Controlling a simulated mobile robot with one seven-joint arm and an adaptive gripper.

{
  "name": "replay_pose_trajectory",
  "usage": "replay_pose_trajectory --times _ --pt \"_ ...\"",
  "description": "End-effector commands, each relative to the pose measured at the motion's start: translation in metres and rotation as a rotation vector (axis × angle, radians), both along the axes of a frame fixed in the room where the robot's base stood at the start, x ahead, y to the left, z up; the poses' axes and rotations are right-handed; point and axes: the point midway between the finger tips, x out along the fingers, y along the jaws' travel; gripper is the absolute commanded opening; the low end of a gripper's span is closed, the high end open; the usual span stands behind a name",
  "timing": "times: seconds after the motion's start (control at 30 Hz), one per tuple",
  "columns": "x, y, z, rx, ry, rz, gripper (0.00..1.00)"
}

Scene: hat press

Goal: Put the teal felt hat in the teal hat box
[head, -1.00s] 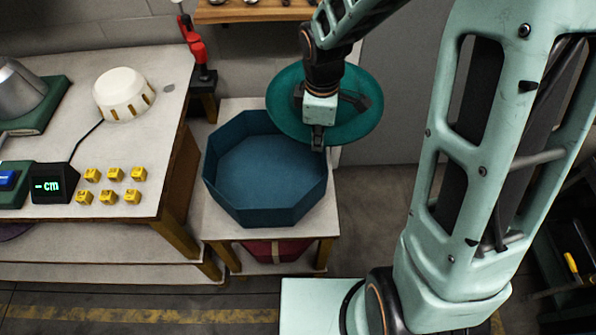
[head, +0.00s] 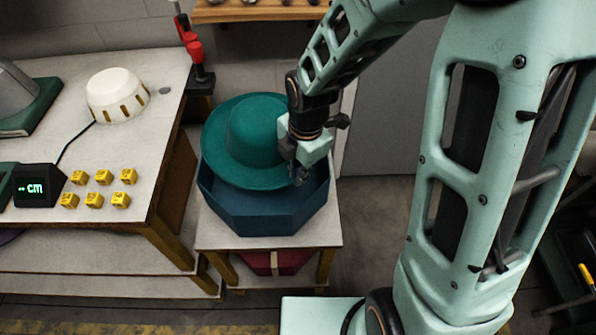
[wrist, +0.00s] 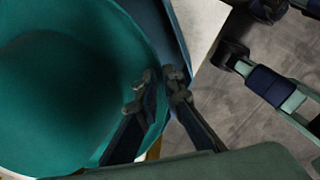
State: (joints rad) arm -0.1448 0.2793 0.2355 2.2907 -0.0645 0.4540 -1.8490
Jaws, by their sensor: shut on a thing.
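The teal felt hat (head: 255,128) is crown up above the open octagonal teal hat box (head: 262,215), covering its back and left part in the head view. My gripper (head: 300,175) is shut on the right side of the hat's brim. In the wrist view my gripper (wrist: 160,90) has the brim between its fingers, and the hat (wrist: 60,90) fills the left. The brim's left edge lies over the box's left wall; I cannot tell whether it touches. Most of the box's inside is hidden by the hat.
The box stands on a small pale-topped stand (head: 325,228) with a dark red box (head: 275,262) on its lower shelf. To the left is a workbench (head: 120,145) with a white dome device (head: 117,98), several yellow blocks and a cm display (head: 36,186). Floor is clear right of the stand.

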Motion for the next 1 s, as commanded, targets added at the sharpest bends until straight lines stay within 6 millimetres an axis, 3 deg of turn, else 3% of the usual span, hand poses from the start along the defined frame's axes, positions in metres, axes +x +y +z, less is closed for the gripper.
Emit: replay_pose_trajectory --times 0.1,1.0 --pt "0.000 0.000 -0.017 0.000 0.000 0.000 0.00" --pt "0.000 0.000 -0.106 0.001 -0.001 -0.001 0.00"
